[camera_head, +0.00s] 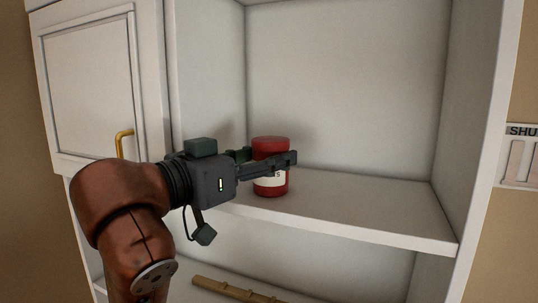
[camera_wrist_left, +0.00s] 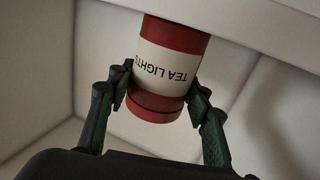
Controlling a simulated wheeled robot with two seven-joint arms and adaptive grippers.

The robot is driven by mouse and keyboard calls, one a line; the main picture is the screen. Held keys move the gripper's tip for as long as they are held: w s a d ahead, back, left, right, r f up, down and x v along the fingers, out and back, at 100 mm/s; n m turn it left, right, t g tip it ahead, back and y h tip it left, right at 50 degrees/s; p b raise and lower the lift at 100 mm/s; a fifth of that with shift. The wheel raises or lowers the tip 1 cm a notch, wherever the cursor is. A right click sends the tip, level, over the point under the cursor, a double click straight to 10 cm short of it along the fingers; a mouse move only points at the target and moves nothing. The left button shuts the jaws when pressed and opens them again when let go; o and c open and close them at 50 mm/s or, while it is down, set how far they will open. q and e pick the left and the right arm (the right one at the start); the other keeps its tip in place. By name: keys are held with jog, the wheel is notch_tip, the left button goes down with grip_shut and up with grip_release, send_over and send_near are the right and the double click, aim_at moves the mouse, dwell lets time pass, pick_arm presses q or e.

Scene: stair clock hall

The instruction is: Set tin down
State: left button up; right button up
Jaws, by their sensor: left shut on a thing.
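A red tin (camera_head: 270,188) with a cream label stands upright at the white cabinet's open shelf (camera_head: 350,208), near its front left part. In the left wrist view the tin (camera_wrist_left: 168,62) shows upside down, and its label reads "TEA LIGHTS". My left gripper (camera_head: 275,162) reaches in from the left and is shut around the tin, one finger crossing in front of it. In the left wrist view the fingers (camera_wrist_left: 160,95) lie on both sides of the tin. The tin's base appears at the shelf surface; whether it fully rests there I cannot tell. My right gripper is not in view.
A cabinet door (camera_head: 90,75) with a brass handle (camera_head: 121,140) is at the left. The shelf is bare to the right of the tin. A wooden strip (camera_head: 235,290) lies in the lower compartment. A partly visible sign (camera_head: 522,155) is on the right wall.

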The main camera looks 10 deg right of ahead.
pick_arm(q)
jog(key=o, duration=1.3)
jog(key=shift+b+v, duration=3)
jog(key=shift+v, duration=3.05)
